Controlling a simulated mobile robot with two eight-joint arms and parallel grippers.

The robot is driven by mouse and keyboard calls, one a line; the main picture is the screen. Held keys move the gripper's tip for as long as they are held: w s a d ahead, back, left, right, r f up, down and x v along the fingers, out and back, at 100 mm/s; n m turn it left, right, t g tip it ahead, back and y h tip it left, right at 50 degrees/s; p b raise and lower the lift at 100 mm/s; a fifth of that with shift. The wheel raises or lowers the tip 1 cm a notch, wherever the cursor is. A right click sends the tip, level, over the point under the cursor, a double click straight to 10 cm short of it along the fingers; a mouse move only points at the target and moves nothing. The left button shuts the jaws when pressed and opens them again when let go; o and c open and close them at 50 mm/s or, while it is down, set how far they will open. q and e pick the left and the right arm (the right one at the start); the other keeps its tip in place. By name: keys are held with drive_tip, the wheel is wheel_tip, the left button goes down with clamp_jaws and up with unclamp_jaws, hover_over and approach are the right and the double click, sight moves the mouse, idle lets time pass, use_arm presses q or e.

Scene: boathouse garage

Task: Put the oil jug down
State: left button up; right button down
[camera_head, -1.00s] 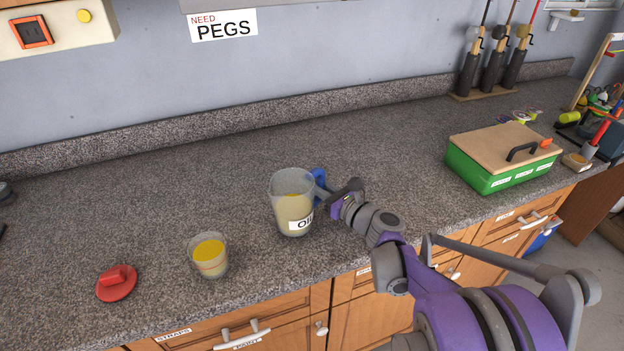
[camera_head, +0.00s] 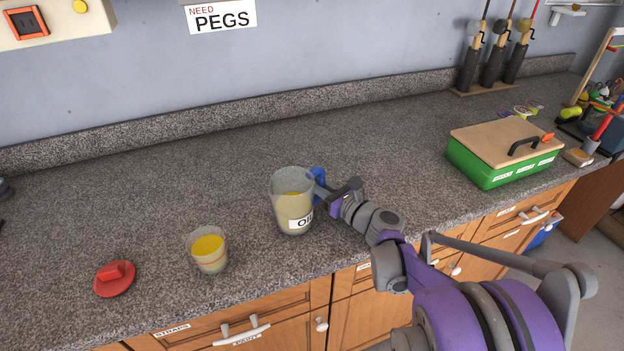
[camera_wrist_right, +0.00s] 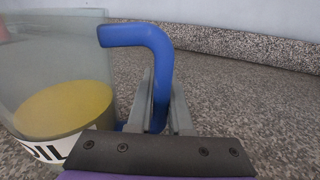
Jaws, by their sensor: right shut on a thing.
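The oil jug (camera_head: 292,203) is a clear container with yellow oil inside, an "OIL" label and a blue handle (camera_head: 319,183). It is upright at the middle of the counter, at or very near the surface; I cannot tell for sure that its base touches. My right gripper (camera_head: 328,193) is shut on the blue handle from the right side. In the right wrist view the blue handle (camera_wrist_right: 155,60) stands between the two fingers, with the jug (camera_wrist_right: 60,85) to the left. My left gripper is not in view.
A cup of yellow liquid (camera_head: 208,251) stands left of the jug, and a red lid-like piece (camera_head: 115,279) lies farther left. A green box with a wooden lid (camera_head: 500,160) sits to the right. The counter (camera_head: 130,205) is clear behind the cup.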

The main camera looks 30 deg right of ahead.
drive_tip(key=shift+f, duration=0.3)
drive_tip(key=c, duration=0.8)
unclamp_jaws()
drive_tip(key=shift+o, duration=0.2)
drive_tip(key=c, duration=0.4)
drive_tip(key=shift+s, duration=0.15)
drive_tip(key=shift+s+d, duration=0.1)
drive_tip(key=shift+s, duration=0.55)
drive_tip(key=shift+s, duration=0.1)
drive_tip(key=shift+s+d, duration=0.15)
drive_tip(key=shift+s, duration=0.55)
